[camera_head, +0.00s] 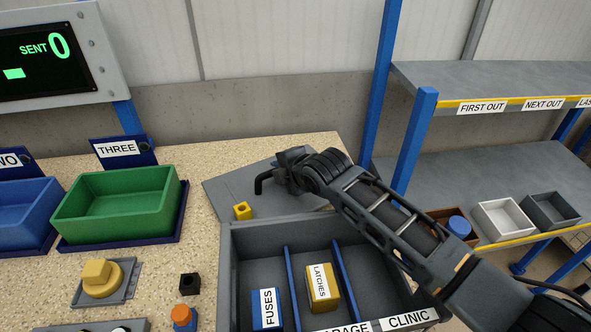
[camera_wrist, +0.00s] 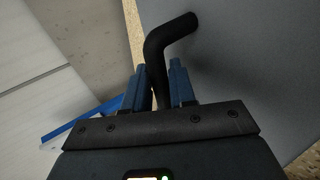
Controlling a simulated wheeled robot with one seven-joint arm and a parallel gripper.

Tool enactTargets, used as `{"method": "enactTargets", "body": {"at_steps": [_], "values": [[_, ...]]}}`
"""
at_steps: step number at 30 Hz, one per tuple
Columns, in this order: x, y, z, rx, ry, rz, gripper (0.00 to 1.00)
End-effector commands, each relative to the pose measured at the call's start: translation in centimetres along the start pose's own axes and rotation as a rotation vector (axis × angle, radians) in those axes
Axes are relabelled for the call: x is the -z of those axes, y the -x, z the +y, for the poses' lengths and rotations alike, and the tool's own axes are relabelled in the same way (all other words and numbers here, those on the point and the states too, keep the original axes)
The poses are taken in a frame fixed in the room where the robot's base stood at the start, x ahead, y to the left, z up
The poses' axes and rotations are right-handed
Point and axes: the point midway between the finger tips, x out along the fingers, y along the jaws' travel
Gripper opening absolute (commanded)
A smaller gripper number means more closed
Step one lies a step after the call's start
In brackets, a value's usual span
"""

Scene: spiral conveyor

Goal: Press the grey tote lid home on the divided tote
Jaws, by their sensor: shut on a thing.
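The grey tote lid (camera_head: 228,188) is a flat plate behind the divided tote; whether it rests on the counter or is slightly raised I cannot tell. Its black bent handle (camera_head: 262,184) shows at my gripper (camera_head: 279,172). In the wrist view the handle (camera_wrist: 167,38) stands between the two blue fingers of my gripper (camera_wrist: 160,82), which is shut on it, with the grey lid (camera_wrist: 250,65) beyond. The grey divided tote (camera_head: 228,265) is open in front, with blue dividers (camera_head: 292,285). It holds a blue FUSES box (camera_head: 267,308) and a yellow LATCHES box (camera_head: 321,289). My arm hides its right side.
A small yellow cube (camera_head: 242,211) is at the lid's front left edge. A green bin (camera_head: 118,205) and a blue bin (camera_head: 25,208) stand left. A yellow knob (camera_head: 101,277) and a black block (camera_head: 189,283) lie left of the tote. A blue post (camera_head: 380,80) and shelving (camera_head: 490,77) stand right.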

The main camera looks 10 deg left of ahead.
Motion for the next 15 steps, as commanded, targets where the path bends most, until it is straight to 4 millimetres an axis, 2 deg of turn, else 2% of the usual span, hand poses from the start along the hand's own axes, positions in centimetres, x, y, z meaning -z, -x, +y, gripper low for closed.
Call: {"method": "enactTargets", "body": {"at_steps": [1, 5, 7, 15], "values": [[1.2, -0.4, 0.2, -0.001, 0.003, 0.004, 0.00], [3.7, -1.3, 0.7, -0.002, 0.003, 0.004, 0.00], [3.6, -0.4, 2.3, -0.003, 0.000, -0.001, 0.00], [3.6, 2.5, 6.5, -0.005, 0.000, 0.001, 0.00]]}}
